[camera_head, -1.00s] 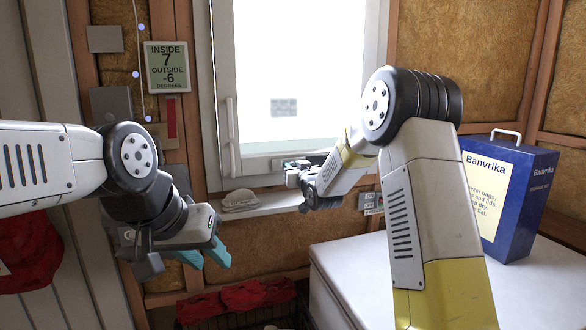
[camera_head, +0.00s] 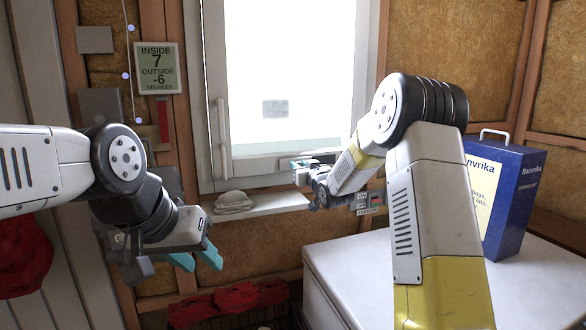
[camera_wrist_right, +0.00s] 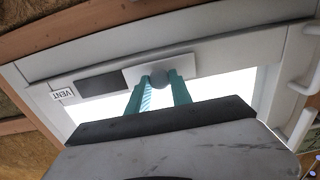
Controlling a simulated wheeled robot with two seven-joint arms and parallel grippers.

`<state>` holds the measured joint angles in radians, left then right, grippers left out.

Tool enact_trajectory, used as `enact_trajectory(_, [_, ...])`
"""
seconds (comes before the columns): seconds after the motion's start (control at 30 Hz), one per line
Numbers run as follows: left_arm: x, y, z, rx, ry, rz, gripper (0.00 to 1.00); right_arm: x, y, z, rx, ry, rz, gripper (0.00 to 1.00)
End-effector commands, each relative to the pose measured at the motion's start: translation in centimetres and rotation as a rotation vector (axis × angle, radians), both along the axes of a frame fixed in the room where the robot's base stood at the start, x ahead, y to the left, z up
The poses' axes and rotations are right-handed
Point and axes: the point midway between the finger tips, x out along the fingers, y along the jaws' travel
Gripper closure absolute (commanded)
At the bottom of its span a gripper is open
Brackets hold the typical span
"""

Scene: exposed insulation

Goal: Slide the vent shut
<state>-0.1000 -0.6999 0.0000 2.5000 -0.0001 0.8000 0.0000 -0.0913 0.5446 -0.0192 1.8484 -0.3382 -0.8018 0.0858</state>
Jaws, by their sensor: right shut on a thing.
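In the right wrist view, a pale vent slider plate (camera_wrist_right: 185,65) with a round grey knob (camera_wrist_right: 160,78) sits in the window frame's rail. A dark slot (camera_wrist_right: 100,86) shows left of the plate, and a VENT label (camera_wrist_right: 63,94) lies beyond it. My right gripper (camera_wrist_right: 161,82) has its teal fingers shut on the knob, one on each side. In the head view my right gripper (camera_head: 300,163) is at the window's lower frame and hides the vent there. My left gripper (camera_head: 198,260) hangs empty below the sill, its teal fingers apart.
A pale lumpy object (camera_head: 234,201) rests on the sill (camera_head: 275,203) left of my right gripper. A white chest (camera_head: 345,255) carries a blue Banvrika box (camera_head: 512,205) at right. Red cloth (camera_head: 235,300) lies low in front. A window handle (camera_head: 223,140) stands at left.

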Motion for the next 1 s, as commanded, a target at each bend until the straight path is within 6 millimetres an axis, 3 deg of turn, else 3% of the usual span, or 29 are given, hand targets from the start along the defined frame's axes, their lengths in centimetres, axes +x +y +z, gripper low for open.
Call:
enact_trajectory(0.13, [0.0, 0.0, 0.0, 0.0, 0.0, 0.0, 0.64, 0.1, -0.5, -0.1, 0.0, 0.001, -0.01, 1.0])
enact_trajectory(0.17, [0.0, 0.0, 0.0, 0.0, 0.0, 0.0, 0.64, 0.1, -0.5, -0.1, 0.0, 0.001, -0.01, 0.7])
enact_trajectory(0.27, [0.0, 0.0, 0.0, 0.0, 0.0, 0.0, 0.64, 0.1, -0.5, 0.0, 0.0, 0.001, -0.01, 0.53])
enact_trajectory(0.63, [0.0, 0.0, 0.0, 0.0, 0.0, 0.0, 0.64, -0.4, -0.5, 0.0, 0.0, 0.0, -0.006, 0.53])
enact_trajectory(1.0, [0.0, 0.0, 0.0, 0.0, 0.0, 0.0, 0.64, -5.9, -2.4, 0.0, 0.0, 0.0, -0.008, 0.53])
